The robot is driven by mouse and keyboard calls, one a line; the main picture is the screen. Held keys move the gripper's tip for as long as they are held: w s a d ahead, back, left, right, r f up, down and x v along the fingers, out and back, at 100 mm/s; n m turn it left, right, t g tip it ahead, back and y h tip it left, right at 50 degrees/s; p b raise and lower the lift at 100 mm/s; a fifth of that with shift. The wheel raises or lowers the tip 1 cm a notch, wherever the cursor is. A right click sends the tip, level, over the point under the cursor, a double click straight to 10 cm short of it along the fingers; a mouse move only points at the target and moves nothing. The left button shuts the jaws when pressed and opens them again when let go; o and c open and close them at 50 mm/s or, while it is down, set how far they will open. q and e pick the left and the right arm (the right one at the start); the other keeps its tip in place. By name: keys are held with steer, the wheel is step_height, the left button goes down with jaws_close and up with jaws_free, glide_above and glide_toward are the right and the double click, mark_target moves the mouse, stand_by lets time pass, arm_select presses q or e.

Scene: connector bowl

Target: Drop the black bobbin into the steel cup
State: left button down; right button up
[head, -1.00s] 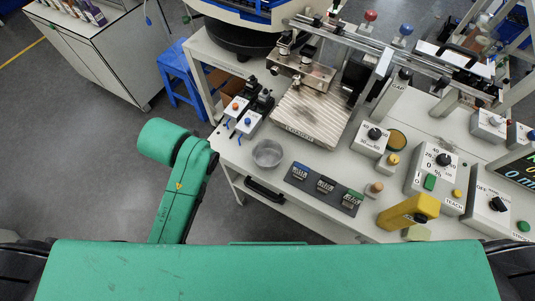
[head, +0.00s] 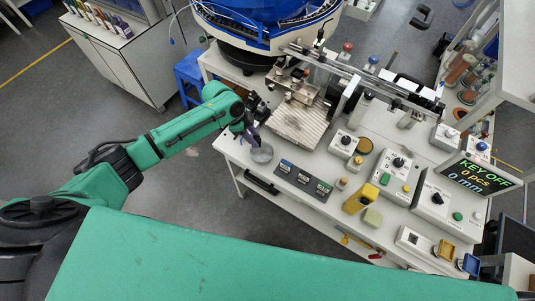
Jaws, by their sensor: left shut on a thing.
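The steel cup (head: 263,155) is a small grey round cup on the white bench, near its left front edge. My left arm reaches in from the left, and its dark gripper (head: 254,140) is just above the cup's back-left rim. The gripper is shut on a small dark thing, most likely the black bobbin, which I cannot clearly separate from the dark fingers. The gripper hides part of the cup's rim, and I cannot tell whether it touches the cup. My right gripper is not in view.
A ribbed metal plate (head: 297,122) lies behind the cup. A row of small counter modules (head: 304,179) is to its right, then a yellow block (head: 360,198) and control boxes (head: 398,167). A blue-topped bowl feeder (head: 265,35) stands at the back.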

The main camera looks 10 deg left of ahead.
arm_select(q)
steer(key=b, duration=0.5)
glide_above(256, 155)
step_height(256, 155, down, 6)
steer(key=shift+a+r, duration=0.1)
steer(key=shift+s+f, duration=0.1)
steer(key=shift+f, duration=0.15)
steer(key=shift+r, duration=0.1)
steer(key=shift+c, duration=2.3)
jaws_free()
steer(key=b+v, duration=0.2)
steer(key=v, duration=1.2)
steer(key=shift+r, duration=0.25)
